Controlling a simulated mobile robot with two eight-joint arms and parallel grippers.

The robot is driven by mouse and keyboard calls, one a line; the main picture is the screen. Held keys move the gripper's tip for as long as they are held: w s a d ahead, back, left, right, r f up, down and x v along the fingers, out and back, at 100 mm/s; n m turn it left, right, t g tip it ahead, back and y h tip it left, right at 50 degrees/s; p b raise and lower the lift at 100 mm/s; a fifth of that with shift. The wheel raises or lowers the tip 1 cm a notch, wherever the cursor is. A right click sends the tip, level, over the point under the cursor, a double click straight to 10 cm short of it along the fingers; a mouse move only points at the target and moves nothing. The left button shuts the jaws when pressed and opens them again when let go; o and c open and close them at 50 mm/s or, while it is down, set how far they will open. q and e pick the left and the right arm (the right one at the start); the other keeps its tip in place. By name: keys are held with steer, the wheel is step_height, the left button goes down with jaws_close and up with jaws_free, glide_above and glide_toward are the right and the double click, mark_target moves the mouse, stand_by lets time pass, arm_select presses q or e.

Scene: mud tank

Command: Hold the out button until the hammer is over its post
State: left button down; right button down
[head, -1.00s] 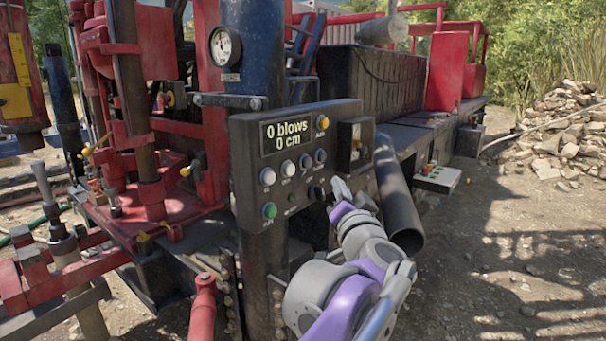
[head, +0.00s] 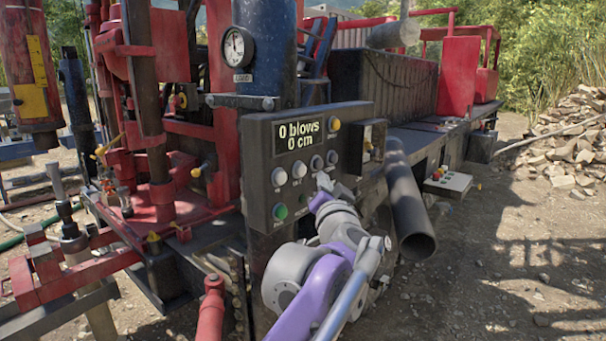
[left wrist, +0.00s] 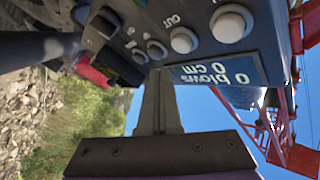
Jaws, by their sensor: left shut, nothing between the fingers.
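The out button (head: 299,170) is the second white button from the left on the dark control panel (head: 262,192). In the left wrist view the out button (left wrist: 184,40) sits by its upside-down OUT label. My left gripper (head: 322,180) is shut and empty, just below the panel's grey buttons, right of the out button. In the left wrist view its tips (left wrist: 159,72) point at the panel; I cannot tell if they touch it. The likely hammer, a red cylinder with a yellow scale (head: 36,70), hangs left of and above a grey upright post (head: 59,186). My right gripper is out of view.
The display (head: 298,135) reads 0 blows, 0 cm. A green button (head: 280,211) lies below the white ones. A dark pipe (head: 408,205) slants close right of my left arm. Open dirt ground (head: 480,270) lies to the right.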

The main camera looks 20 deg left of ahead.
mark_target(300, 170)
arm_select(q)
steer(key=shift+w+a, duration=0.25)
steer(key=shift+a, duration=0.35)
steer(key=shift+w+a, duration=0.2)
steer(key=shift+a, duration=0.35)
steer(key=shift+a+p, duration=0.1)
steer(key=shift+p, duration=0.2)
stand_by(1.0)
steer(key=shift+w+a, duration=0.15)
steer(key=shift+a, duration=0.15)
